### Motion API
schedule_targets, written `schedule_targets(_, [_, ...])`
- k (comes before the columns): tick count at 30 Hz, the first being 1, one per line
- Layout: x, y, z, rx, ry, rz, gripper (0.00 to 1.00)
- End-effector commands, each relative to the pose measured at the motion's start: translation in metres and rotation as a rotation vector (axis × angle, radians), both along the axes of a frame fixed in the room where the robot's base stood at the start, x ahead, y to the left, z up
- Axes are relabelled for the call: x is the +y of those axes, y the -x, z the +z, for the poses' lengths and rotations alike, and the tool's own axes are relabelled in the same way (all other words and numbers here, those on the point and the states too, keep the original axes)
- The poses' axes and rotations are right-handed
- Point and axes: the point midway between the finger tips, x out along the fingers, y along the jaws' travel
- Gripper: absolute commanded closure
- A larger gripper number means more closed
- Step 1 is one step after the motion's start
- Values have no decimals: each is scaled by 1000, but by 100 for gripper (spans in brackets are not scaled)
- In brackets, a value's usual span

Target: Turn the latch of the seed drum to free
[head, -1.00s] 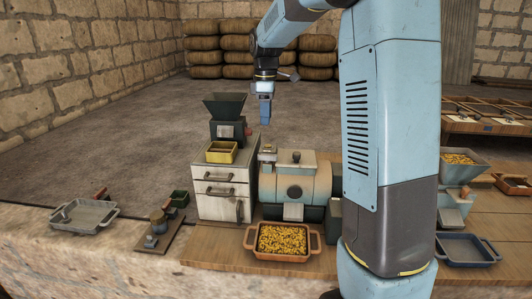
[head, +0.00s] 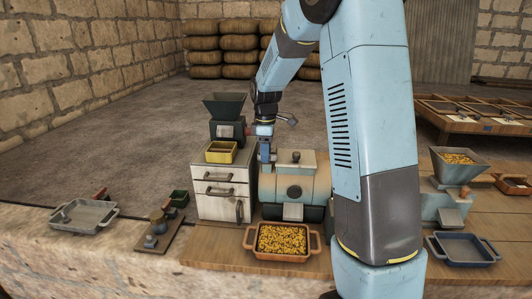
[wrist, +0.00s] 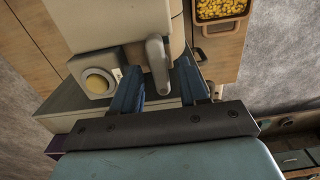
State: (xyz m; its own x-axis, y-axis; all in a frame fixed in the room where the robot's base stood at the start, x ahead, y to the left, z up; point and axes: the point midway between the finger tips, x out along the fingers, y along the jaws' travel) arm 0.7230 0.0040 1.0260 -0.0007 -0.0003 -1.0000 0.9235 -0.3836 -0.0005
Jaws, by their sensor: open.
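The seed drum (head: 293,188) is a cream cylinder with a dark round plate on its side and a knob on top. It lies in a dark cradle on the wooden bench. My gripper (head: 266,160) points down at the drum's left end and hides the latch in the head view. In the wrist view my gripper (wrist: 158,72) is open, with a blue finger on each side of the lever. I see no clear contact.
A white drawer cabinet (head: 223,189) with a yellow bin (head: 221,152) and a dark hopper (head: 225,106) stands close left of my gripper. A tray of corn (head: 282,242) is in front of the drum. A grey tray (head: 83,217) lies far left.

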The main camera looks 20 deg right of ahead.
Motion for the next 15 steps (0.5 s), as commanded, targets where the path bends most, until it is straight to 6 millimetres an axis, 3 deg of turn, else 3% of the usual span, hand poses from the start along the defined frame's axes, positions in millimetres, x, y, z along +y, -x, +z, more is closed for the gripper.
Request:
schedule_targets(9, [0, 0, -2, 0, 0, 0, 56])
schedule_targets(15, [0, 0, -2, 0, 0, 0, 76])
